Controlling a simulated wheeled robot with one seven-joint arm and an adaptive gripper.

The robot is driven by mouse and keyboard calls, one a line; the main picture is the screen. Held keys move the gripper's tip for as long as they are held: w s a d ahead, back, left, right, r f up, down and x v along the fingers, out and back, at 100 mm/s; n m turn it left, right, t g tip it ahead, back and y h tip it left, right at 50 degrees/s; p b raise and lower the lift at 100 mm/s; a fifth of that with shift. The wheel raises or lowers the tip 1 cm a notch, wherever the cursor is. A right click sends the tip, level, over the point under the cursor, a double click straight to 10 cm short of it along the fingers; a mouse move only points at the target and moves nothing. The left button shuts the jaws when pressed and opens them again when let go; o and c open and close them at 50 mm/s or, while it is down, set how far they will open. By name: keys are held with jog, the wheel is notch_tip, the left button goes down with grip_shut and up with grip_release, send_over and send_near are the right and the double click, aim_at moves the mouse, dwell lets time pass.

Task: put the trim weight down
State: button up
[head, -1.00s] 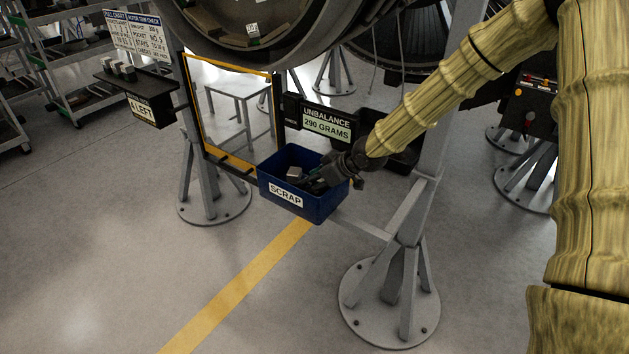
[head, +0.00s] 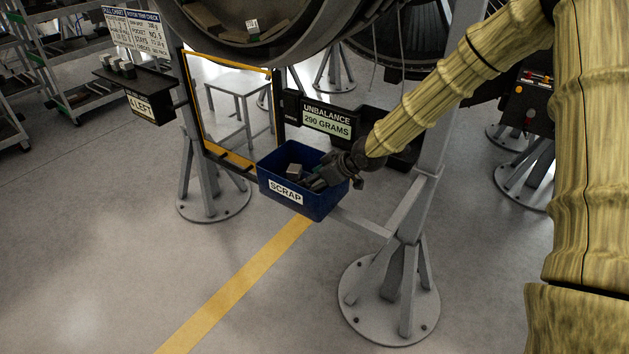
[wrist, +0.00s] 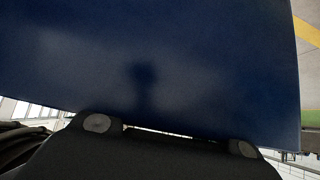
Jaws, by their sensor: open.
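A small grey block, which looks like a trim weight (head: 294,169), lies inside the blue bin (head: 291,207) labelled SCRAP, near its back left in the head view. My gripper (head: 314,184) reaches into the bin from the right and is open. Its fingertips are low in the bin, just in front of and right of the block, and apart from it as far as I can tell. In the wrist view the blue bin wall (wrist: 150,60) fills most of the picture. The gripper's dark body (wrist: 150,158) shows along the bottom; no weight is seen there.
A black shelf (head: 150,103) marked 4 LEFT holds several grey blocks at the left. An UNBALANCE 290 GRAMS display (head: 327,122) stands behind the bin. A yellow-edged frame (head: 190,112) is left of it. A grey stand (head: 389,300) is at right. Floor in front is clear.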

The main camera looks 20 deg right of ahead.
jog(key=shift+r, duration=0.75)
jog(key=v, duration=1.1)
jog(key=shift+s+d+r+b, duration=0.2)
jog(key=shift+s+d+b, duration=0.05)
jog(key=shift+b, duration=0.15)
